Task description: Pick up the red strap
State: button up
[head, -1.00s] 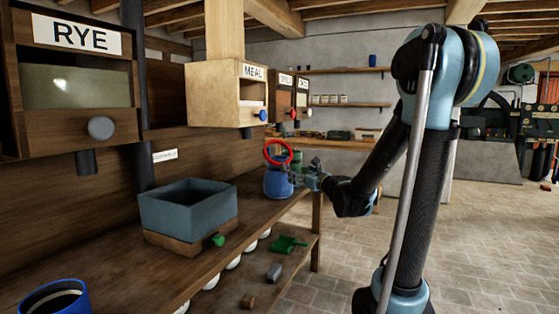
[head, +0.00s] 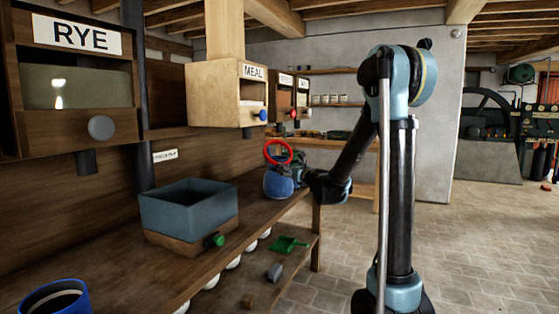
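The red strap (head: 277,152) is a ring-like loop that stands up just above a round blue pot (head: 278,184) on the wooden bench. I cannot tell whether it is fixed to the pot. My gripper (head: 297,169) is at the right side of the pot, close to the right of the loop and a little below its top. The fingers are small, dark and partly merged with the things behind them. Whether they touch the loop or are open does not show.
A blue-grey bin (head: 190,207) on a wooden base stands left on the bench (head: 205,262). A blue container (head: 55,298) is at the near left. The MEAL box (head: 228,93) hangs above the bench. A green scoop (head: 289,244) lies on the lower shelf.

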jog(key=shift+f+x, duration=0.2)
jog(key=shift+x, duration=3)
jog(key=shift+c, duration=0.3)
grip_shut()
